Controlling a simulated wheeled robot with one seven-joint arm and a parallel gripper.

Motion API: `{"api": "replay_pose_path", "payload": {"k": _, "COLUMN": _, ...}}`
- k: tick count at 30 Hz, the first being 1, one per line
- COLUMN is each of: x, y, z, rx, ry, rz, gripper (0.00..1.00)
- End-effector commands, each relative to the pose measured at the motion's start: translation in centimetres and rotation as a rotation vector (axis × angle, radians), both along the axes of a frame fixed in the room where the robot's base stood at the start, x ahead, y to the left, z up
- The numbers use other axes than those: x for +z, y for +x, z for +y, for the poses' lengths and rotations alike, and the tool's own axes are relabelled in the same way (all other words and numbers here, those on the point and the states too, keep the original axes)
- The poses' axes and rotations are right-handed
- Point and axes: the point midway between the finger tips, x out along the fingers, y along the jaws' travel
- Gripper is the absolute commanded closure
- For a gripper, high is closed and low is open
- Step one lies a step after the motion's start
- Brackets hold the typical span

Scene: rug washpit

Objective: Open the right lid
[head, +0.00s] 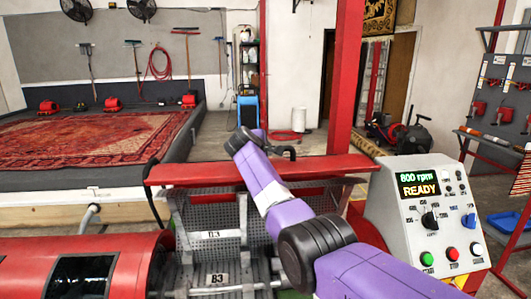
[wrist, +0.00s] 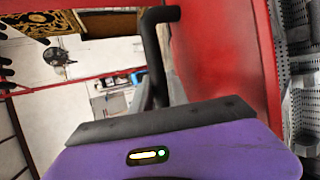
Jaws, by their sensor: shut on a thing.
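The right lid (head: 330,168) is a red panel swung up from its opening, seen nearly edge-on at the back of the machine. Its red face fills the right middle of the wrist view (wrist: 222,55). Its black bar handle (wrist: 158,50) stands off that face; part also shows in the head view (head: 288,151). My purple gripper (head: 262,146) is at the lid's upper edge, shut on the handle; its fingertips are mostly hidden. Below the lid, the grey perforated drum (head: 215,235) is exposed, with number plates on it.
The left lid (head: 30,265), red with a dark window, lies shut at the lower left. A control panel (head: 425,215) showing "800 rpm READY" stands right of the opening. A red post (head: 346,75) rises behind the lid. A patterned rug (head: 85,138) lies at the back left.

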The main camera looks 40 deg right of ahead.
Motion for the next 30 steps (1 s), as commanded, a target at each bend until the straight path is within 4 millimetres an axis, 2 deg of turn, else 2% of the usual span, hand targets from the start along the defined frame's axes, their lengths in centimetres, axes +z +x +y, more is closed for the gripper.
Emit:
{"api": "replay_pose_path", "payload": {"k": 15, "x": -0.27, "y": 0.06, "z": -0.13, "rx": 0.000, "ry": 0.009, "rz": 0.014, "gripper": 1.00}}
{"api": "replay_pose_path", "payload": {"k": 16, "x": -0.27, "y": 0.06, "z": -0.13, "rx": 0.000, "ry": 0.009, "rz": 0.014, "gripper": 0.78}}
{"api": "replay_pose_path", "payload": {"k": 19, "x": -0.25, "y": 0.07, "z": -0.12, "rx": 0.000, "ry": 0.008, "rz": 0.013, "gripper": 0.59}}
{"api": "replay_pose_path", "payload": {"k": 30, "x": -0.13, "y": 0.06, "z": -0.10, "rx": 0.000, "ry": 0.008, "rz": 0.011, "gripper": 0.59}}
